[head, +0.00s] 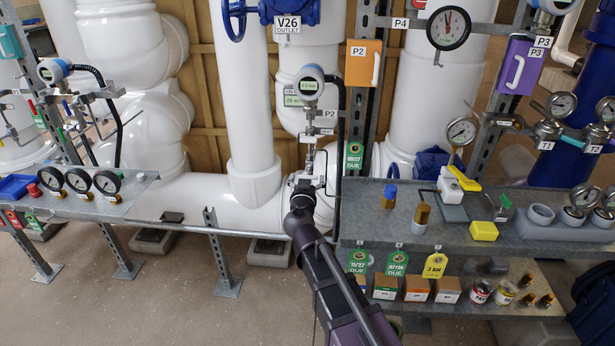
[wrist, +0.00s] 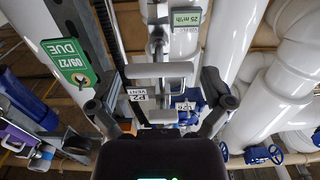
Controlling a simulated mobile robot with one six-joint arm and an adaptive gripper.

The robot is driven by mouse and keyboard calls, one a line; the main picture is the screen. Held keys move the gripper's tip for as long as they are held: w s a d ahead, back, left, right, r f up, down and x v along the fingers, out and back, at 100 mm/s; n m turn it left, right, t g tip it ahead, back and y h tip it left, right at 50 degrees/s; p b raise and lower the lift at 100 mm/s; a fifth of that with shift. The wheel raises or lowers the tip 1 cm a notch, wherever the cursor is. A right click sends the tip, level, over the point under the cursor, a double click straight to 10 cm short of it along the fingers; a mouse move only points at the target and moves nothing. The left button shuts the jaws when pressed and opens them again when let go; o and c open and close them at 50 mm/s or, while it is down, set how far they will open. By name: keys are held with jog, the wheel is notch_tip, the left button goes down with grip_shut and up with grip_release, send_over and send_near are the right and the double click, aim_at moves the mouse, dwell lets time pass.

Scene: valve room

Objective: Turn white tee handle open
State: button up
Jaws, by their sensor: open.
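A white tee handle (wrist: 160,70) shows in the wrist view as a short pale crossbar on a stem, ahead of my gripper. My gripper (wrist: 162,88) is open, with one dark finger on each side of the picture. The crossbar appears between the fingers; I cannot tell how deep it sits, and no grip on it shows. A second pale bar lies just below it, beside tags reading P2 VENT (wrist: 138,95) and P2 (wrist: 185,105). In the head view my gripper (head: 299,198) is at the small valve assembly below the round gauge, and it hides most of the handle.
A round gauge (head: 309,82) stands on a thin pipe above. A green due tag (wrist: 70,62) hangs close on the left in the wrist view. A metal shelf (head: 370,225) with loose parts lies right of my arm. White pipes (head: 250,100) fill the back.

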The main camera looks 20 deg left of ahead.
jog(key=shift+w+a, duration=0.1)
jog(key=shift+w, duration=0.35)
jog(key=c, duration=0.9)
